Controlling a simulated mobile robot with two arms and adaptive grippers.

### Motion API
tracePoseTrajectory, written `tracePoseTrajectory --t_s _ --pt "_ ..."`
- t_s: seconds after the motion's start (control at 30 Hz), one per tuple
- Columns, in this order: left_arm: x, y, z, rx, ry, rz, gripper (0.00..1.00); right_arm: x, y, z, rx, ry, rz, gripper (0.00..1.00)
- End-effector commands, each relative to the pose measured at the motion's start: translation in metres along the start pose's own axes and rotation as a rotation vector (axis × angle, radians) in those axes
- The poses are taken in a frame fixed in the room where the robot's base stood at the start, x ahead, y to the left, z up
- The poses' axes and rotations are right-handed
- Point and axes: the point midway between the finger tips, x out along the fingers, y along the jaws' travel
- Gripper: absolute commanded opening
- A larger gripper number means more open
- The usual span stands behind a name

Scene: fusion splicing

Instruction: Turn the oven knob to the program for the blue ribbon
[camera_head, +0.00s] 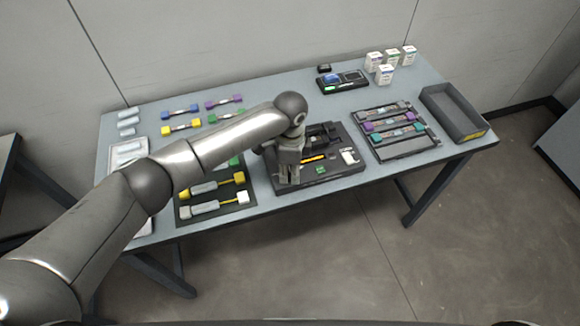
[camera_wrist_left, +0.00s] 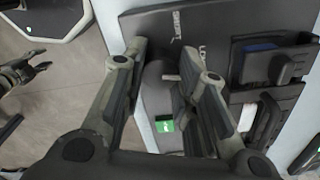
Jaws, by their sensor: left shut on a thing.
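The black splicing machine (camera_head: 318,178) with the oven stands at the table's front middle. My left gripper (camera_head: 289,178) reaches down over its left part and hides the knob in the head view. In the left wrist view, the dark round oven knob (camera_wrist_left: 155,72) with a light pointer mark sits between the fingers of my left gripper (camera_wrist_left: 160,85), which are shut on it. Partly covered white labels, one reading like "SHORT", lie beside the knob. A small green display (camera_wrist_left: 165,124) is lit near it. My right gripper (camera_wrist_left: 38,62) shows at the left of the wrist view, open and empty.
A blue-ended ribbon piece (camera_head: 180,111) lies at the back left among other coloured ones. A dark mat (camera_head: 218,216) with yellow pieces is left of the machine. A rack (camera_head: 405,149) and an empty grey bin (camera_head: 447,115) are to its right.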

Motion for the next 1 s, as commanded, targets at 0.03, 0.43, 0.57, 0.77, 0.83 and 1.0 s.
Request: tracePoseTrajectory --t_s 0.03,0.43,0.57,0.77,0.83,1.0 --pt "-0.0015 -0.0002 -0.0004 0.045 0.001 0.000 0.03 -0.0021 -0.0001 -0.0002 0.000 0.000 0.000 0.40" --pt "-0.0010 -0.0005 -0.0008 0.419 0.002 -0.002 0.03 -0.0056 0.0000 -0.0006 0.000 0.000 0.000 0.40" --pt "-0.0009 -0.0005 -0.0009 0.525 0.002 -0.002 0.03 -0.0057 0.0000 -0.0006 0.000 0.000 0.000 0.40" --pt "-0.0009 -0.0005 -0.0010 0.656 0.002 -0.003 0.03 -0.0055 0.0000 -0.0006 0.000 0.000 0.000 0.40" --pt "-0.0009 -0.0005 -0.0010 0.690 0.002 -0.003 0.03 -0.0055 0.0000 -0.0006 0.000 0.000 0.000 0.40" --pt "-0.0010 -0.0006 -0.0011 0.748 0.002 -0.003 0.03 -0.0053 0.0000 -0.0006 0.000 0.000 0.000 0.40"
